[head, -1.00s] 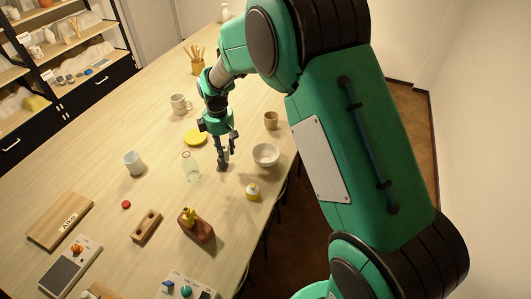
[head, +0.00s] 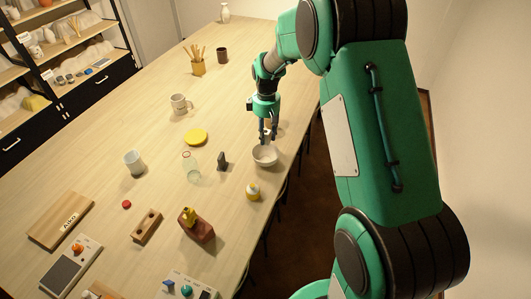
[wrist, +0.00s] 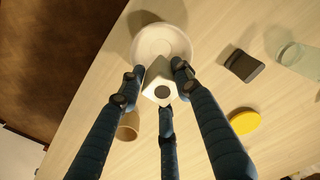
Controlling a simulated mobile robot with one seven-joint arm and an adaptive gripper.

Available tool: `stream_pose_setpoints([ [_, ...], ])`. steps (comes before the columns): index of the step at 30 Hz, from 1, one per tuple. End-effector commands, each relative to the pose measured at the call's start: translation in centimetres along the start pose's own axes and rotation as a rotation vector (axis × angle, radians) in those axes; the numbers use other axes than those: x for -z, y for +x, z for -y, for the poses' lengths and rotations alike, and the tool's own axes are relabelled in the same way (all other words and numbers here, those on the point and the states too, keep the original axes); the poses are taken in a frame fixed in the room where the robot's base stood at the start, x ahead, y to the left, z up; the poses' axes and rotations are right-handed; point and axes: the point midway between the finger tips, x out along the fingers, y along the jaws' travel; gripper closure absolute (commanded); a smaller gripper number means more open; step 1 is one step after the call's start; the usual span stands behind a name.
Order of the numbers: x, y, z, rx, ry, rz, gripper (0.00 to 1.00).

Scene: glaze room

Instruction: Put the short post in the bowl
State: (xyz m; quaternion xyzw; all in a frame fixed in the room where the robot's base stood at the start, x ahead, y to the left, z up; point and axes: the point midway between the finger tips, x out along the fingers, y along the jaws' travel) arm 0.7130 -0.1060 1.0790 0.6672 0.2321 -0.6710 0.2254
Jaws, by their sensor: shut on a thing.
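My gripper (head: 267,137) is in the head view, over the far side of the white bowl (head: 265,158). In the wrist view my gripper (wrist: 156,84) has its fingers closed around a short pale post (wrist: 159,80) with a dark round spot on its end; I take this to be the short post. In that view the post overlaps the near rim of the bowl (wrist: 160,40), and the inside of the bowl that shows looks empty. The post's height above the bowl is hard to tell. In the head view the fingers mostly hide the post.
A yellow disc (head: 196,137) lies farther back. A tan cup (wrist: 128,126) is close to my fingers. A yellow-topped jar (head: 253,192) stands in front of the bowl.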

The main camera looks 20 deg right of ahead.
Motion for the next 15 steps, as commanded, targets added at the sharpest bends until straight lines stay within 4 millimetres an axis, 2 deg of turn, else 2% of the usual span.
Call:
stream_pose_setpoints([
  [7,0.0,0.5,0.0,0.0,-0.001,0.0,1.0],
  [15,0.0,3.8,0.0,0.002,-0.001,0.001,1.0],
])
